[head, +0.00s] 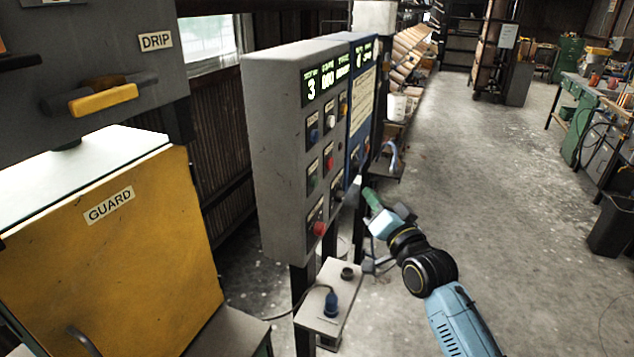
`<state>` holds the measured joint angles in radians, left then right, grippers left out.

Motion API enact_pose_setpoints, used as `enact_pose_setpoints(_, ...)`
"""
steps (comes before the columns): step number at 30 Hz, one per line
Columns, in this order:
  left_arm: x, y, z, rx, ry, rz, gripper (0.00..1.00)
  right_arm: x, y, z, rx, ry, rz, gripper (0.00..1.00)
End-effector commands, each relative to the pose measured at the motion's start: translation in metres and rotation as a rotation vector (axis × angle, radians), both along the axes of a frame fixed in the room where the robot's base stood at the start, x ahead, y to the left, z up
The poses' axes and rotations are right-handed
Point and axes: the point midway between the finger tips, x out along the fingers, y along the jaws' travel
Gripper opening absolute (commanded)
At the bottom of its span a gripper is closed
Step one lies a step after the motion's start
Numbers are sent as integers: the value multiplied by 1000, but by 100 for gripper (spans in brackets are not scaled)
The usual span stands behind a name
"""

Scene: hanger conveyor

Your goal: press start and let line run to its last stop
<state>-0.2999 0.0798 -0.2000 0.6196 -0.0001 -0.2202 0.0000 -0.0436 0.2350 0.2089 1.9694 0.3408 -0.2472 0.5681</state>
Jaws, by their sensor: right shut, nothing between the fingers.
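The grey control panel (270,150) stands on posts at centre, seen at an angle. Its lit display (325,82) shows a 3 and green text too small to read surely. My right gripper (357,185) is shut and empty, close to the panel's lower right side; contact cannot be told. My left gripper is not in view.
A yellow guard box (120,250) fills the lower left, below a grey cabinet with a yellow DRIP handle (104,99). A small stand (330,300) with a blue plug (331,303) is below the panel. Open floor (480,170) lies to the right, with benches beyond.

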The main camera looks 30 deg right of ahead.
Motion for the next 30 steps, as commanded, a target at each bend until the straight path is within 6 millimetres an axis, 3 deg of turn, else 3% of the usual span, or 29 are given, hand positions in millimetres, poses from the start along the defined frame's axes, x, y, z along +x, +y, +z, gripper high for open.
enact_pose_setpoints(7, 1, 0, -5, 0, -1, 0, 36, 11, 10, -1, 1, -1, 1, 0)
enact_pose_setpoints(17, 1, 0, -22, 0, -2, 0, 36, 46, 40, -2, 1, -1, 3, 0)
enact_pose_setpoints(30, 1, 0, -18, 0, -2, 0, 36, 67, 58, 0, -1, 1, 0, 0)
